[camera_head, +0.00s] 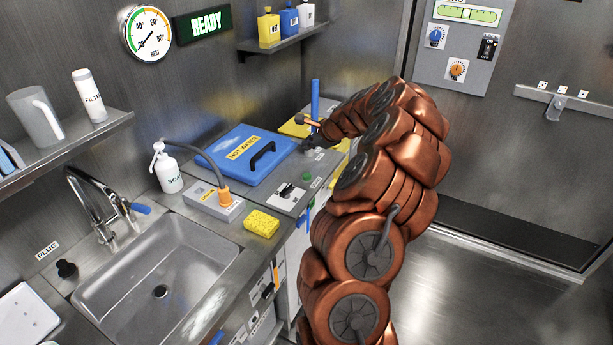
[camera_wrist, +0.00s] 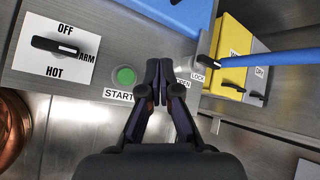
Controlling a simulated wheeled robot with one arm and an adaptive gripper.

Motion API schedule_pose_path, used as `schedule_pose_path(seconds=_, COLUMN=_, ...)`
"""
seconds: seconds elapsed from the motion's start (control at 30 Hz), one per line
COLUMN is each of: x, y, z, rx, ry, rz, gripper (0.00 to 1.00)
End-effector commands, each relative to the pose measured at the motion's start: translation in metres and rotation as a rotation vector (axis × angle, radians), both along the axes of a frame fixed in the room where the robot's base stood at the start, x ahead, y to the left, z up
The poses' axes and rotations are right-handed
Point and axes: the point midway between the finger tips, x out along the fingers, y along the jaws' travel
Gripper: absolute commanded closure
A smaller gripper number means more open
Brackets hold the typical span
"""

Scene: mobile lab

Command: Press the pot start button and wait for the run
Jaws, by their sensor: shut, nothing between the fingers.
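The round green button (camera_wrist: 124,76) with a START label (camera_wrist: 118,95) sits on the grey counter panel in the wrist view. My gripper (camera_wrist: 159,66) is shut and empty. Its fingertips appear just to the right of the button, and I cannot tell their height above the panel. In the head view my gripper (camera_head: 313,143) is at the right end of the blue HOT WATER lid (camera_head: 232,145), which is down flat with a black handle. A dial (camera_wrist: 58,46) marked OFF, WARM and HOT points toward WARM.
A yellow sponge (camera_head: 261,223), a soap bottle (camera_head: 167,168) and a sink (camera_head: 155,270) are to the left.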

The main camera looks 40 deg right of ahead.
Motion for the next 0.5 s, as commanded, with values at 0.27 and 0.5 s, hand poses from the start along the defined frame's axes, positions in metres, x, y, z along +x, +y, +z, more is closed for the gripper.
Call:
schedule_pose_path(seconds=0.27, x=0.000, y=0.000, z=-0.006, rx=0.000, ry=0.001, rz=0.001, gripper=1.00)
schedule_pose_path(seconds=0.5, x=0.000, y=0.001, z=-0.027, rx=0.000, ry=0.001, rz=0.002, gripper=1.00)
